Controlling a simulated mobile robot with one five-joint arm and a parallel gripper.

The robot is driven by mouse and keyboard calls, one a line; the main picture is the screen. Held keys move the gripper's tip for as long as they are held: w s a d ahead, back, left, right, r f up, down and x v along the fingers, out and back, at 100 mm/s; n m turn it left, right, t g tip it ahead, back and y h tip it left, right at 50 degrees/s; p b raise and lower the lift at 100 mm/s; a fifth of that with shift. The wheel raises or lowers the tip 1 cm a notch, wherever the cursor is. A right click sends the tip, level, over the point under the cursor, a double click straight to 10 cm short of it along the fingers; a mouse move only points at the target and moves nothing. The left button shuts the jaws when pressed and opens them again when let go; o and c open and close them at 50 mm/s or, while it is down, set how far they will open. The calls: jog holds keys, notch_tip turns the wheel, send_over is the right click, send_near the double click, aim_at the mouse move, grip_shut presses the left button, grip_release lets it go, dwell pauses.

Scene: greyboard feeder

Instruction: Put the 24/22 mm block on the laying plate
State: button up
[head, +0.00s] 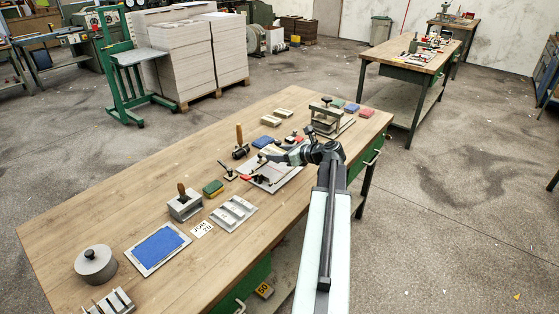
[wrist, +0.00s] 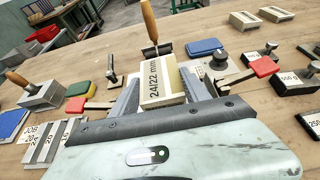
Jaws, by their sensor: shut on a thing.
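The 24/22 mm block (wrist: 163,84) is pale with a black printed label and fills the middle of the wrist view. My gripper (wrist: 160,97) has its grey jaws on both sides of it and is shut on it. Whether the block touches the surface below is hidden. In the head view my gripper (head: 279,158) is low over the middle of the workbench, above a flat grey plate (head: 287,176). I cannot tell for certain whether this is the laying plate. Another plate, carrying pale strips (head: 233,213), lies nearer on the bench beside the JOB 20 card (head: 202,229).
The workbench (head: 150,210) is crowded around my gripper. A wooden-handled roller (head: 240,145), a green-and-yellow sponge (head: 213,188), a blue pad (head: 160,247) and a round grey pot (head: 95,264) stand on it. Two pale blocks (head: 271,121) and a clamp-like press (head: 326,115) lie farther back.

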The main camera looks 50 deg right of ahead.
aim_at(280, 172)
jog(key=shift+f+b, duration=2.15)
jog(key=shift+b, duration=0.05)
jog(key=shift+s, duration=0.3)
jog(key=shift+f+b, duration=0.85)
dwell(0.4)
dwell(0.3)
jog(key=o, duration=1.5)
